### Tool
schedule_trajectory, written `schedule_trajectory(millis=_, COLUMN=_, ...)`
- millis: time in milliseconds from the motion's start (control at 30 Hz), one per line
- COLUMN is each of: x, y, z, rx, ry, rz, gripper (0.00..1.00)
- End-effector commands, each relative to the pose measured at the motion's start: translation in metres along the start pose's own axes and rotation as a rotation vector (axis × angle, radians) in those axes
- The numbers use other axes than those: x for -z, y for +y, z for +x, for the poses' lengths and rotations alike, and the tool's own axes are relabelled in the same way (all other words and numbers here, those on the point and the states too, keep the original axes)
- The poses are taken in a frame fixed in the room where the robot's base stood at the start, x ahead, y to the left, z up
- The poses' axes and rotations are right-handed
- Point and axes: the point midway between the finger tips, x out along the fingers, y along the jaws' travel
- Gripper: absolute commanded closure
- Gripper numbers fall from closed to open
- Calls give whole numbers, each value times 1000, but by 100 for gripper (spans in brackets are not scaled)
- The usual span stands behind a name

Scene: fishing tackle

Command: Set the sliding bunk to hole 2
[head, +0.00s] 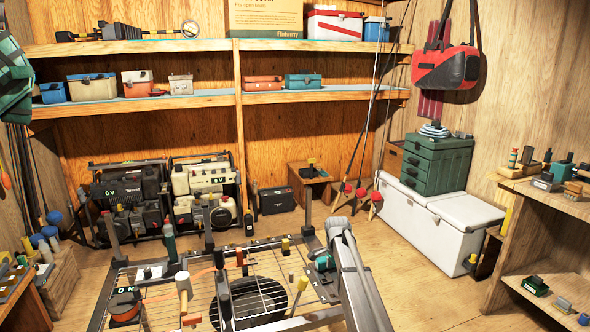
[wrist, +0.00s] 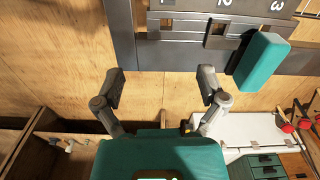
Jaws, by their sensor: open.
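In the wrist view, my gripper (wrist: 162,90) is open, with its two grey fingers wide apart and nothing between them. Above the fingers is a grey metal rail (wrist: 180,54) with a plate marked 2 and 3 and dark square openings. A teal block (wrist: 262,60) sits at the rail, right of the fingers and apart from them. It looks like the grip of the sliding bunk. A small metal piece (wrist: 220,34) with a dark opening lies below the 2. I cannot tell which hole the bunk is set in.
In the head view, a metal rack (head: 160,300) with several tools and a round dark basin (head: 258,300) fills the front. A white chest (head: 440,220) stands at the right, with a green drawer box (head: 437,165) on it. Floor is clear in front of the chest.

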Motion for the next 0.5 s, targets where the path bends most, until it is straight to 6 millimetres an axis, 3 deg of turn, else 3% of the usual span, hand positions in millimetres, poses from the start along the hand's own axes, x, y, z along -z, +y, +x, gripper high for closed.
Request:
schedule_trajectory(millis=333, x=-15, y=54, z=16, rx=0, ry=0, rz=-165, gripper=9)
schedule_trajectory(millis=500, x=-29, y=98, z=30, rx=0, ry=0, rz=-310, gripper=9)
